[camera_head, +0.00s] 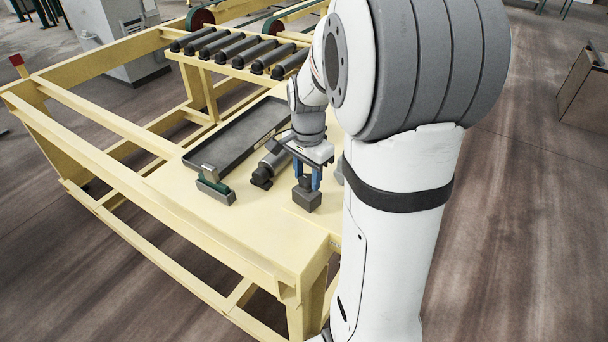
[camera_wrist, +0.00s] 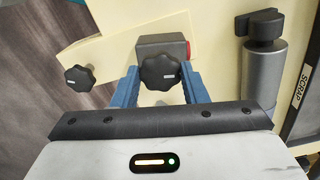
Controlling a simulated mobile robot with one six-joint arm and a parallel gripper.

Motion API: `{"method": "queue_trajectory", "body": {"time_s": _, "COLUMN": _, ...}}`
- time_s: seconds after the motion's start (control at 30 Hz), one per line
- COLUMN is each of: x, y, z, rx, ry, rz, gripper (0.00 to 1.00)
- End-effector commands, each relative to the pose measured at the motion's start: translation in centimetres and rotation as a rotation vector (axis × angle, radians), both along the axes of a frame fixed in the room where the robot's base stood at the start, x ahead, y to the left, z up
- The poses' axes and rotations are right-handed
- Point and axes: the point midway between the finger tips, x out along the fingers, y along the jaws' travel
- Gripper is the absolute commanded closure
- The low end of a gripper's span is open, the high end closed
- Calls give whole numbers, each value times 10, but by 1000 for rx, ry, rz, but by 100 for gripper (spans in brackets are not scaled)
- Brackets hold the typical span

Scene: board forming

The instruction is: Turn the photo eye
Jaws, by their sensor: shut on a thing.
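The photo eye (camera_head: 307,201) is a small dark grey box on the cream table near its front corner. In the wrist view the photo eye (camera_wrist: 150,44) shows a red face at its right end and a black lobed knob (camera_wrist: 159,72) on top. My gripper (camera_head: 306,181) points down over it. In the wrist view the blue fingers of my gripper (camera_wrist: 160,78) stand on both sides of this knob, shut on it. A second black knob (camera_wrist: 79,78) sits on a cream plate (camera_wrist: 105,52) to the left, apart from the fingers.
A grey cylinder with a black end (camera_head: 268,167) lies close behind my gripper. Beyond it is a dark tray (camera_head: 215,152), labelled SCRAP in the wrist view. A small green and grey part (camera_head: 215,188) stands at the tray's front end. Several rollers (camera_head: 238,50) sit at the back.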

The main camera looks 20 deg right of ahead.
Motion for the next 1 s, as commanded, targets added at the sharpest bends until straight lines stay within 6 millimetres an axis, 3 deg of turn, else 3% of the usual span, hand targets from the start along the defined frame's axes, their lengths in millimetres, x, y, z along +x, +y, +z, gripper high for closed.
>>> {"method": "queue_trajectory", "body": {"time_s": 0.4, "x": -1, "y": -1, "z": -1, "rx": -1, "ry": 4, "rz": 199, "gripper": 83}}
{"method": "queue_trajectory", "body": {"time_s": 0.7, "x": -2, "y": -1, "z": -1, "rx": 0, "ry": 5, "rz": 209, "gripper": 83}}
{"method": "queue_trajectory", "body": {"time_s": 0.73, "x": -2, "y": -1, "z": -1, "rx": 0, "ry": 5, "rz": 209, "gripper": 59}}
{"method": "queue_trajectory", "body": {"time_s": 1.0, "x": -1, "y": -1, "z": 0, "rx": 0, "ry": 3, "rz": 208, "gripper": 39}}
